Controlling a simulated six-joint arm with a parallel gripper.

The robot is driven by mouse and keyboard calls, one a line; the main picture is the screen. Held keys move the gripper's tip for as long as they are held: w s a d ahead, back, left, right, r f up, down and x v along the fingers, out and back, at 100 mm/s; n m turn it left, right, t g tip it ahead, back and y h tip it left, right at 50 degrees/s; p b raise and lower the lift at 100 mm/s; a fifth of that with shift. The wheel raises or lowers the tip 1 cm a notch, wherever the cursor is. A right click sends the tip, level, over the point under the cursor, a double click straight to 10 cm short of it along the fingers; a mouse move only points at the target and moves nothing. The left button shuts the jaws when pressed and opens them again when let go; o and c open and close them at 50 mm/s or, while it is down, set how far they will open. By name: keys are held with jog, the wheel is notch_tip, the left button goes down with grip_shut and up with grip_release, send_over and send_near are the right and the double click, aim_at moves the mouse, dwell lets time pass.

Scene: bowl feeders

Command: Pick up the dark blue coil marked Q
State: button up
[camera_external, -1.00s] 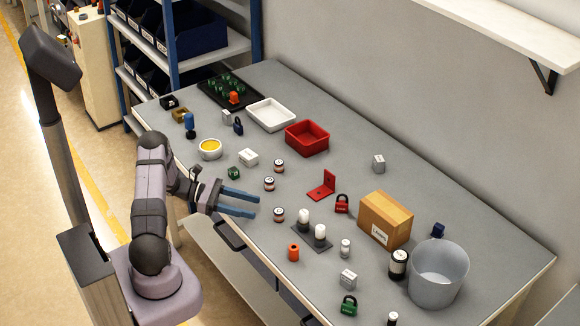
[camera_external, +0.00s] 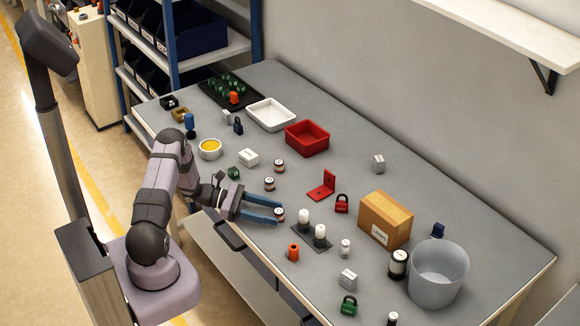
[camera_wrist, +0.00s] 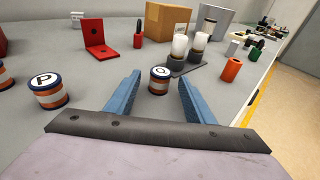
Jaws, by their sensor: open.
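A small coil (camera_wrist: 159,81) with a dark blue rim, white top and orange band stands upright on the table; the letter on its top looks like a Q but is small. In the external view this coil (camera_external: 279,215) is at the fingertips. My gripper (camera_wrist: 158,86) is open, its two blue fingers either side of the coil with gaps visible. In the external view my gripper (camera_external: 278,212) is low over the table's near side. A similar coil marked P (camera_wrist: 47,91) stands to the left in the wrist view.
Beyond the coil, white-topped cylinders (camera_wrist: 180,48) stand on a dark plate. A red bracket (camera_wrist: 98,52), a cardboard box (camera_wrist: 166,22) and an orange cylinder (camera_wrist: 231,69) are nearby.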

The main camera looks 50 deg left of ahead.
jog(key=shift+c, duration=0.4)
jog(key=c, duration=1.1)
jog(key=shift+r+b, duration=1.2)
jog(key=shift+r, duration=3.7)
